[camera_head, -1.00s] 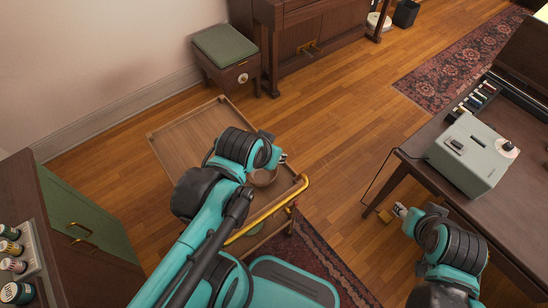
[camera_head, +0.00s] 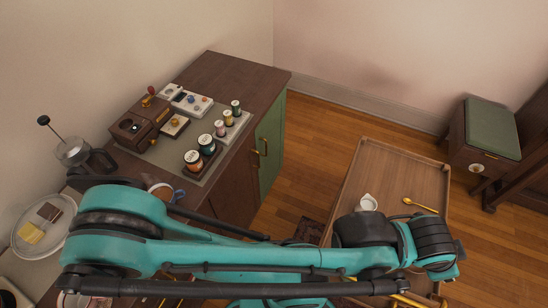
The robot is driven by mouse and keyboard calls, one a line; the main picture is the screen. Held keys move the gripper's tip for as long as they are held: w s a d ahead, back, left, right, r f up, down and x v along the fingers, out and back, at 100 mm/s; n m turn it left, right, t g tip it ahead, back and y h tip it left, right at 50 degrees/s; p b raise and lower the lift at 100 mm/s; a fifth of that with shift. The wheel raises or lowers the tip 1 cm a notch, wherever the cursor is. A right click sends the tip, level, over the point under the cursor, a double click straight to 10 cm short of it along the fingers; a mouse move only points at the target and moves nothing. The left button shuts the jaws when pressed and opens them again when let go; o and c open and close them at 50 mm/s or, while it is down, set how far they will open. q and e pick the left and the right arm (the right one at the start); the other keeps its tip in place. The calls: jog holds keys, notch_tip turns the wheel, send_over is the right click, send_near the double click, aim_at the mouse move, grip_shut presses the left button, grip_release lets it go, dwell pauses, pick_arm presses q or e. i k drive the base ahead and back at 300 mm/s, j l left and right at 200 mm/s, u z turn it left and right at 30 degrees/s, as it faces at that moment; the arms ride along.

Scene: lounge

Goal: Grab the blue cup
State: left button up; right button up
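My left arm stretches from the left across the front of the view to the right, over the trolley. My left gripper (camera_head: 460,252) is at the far right end of that arm, well away from the cup. Its fingers are too hidden to tell whether they are open or shut. My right gripper is out of view.
The cabinet top (camera_head: 225,75) holds spools (camera_head: 194,160), a French press (camera_head: 72,152) and a plate (camera_head: 40,226). A wooden trolley (camera_head: 385,165) carries a white jug (camera_head: 368,202) and a gold spoon (camera_head: 419,205).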

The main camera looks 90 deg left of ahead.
aim_at(163, 191)
jog(key=u, duration=0.4)
jog(key=l+u, duration=0.1)
jog(key=u, duration=0.25)
jog(key=k+u, duration=0.1)
jog(key=u, duration=0.3)
jog(key=l+u, duration=0.1)
jog(key=u, duration=2.4)
jog(key=i+l+u, duration=0.15)
jog(key=u, duration=0.45)
jog(key=i+z, duration=0.3)
jog(key=k+l, duration=0.05)
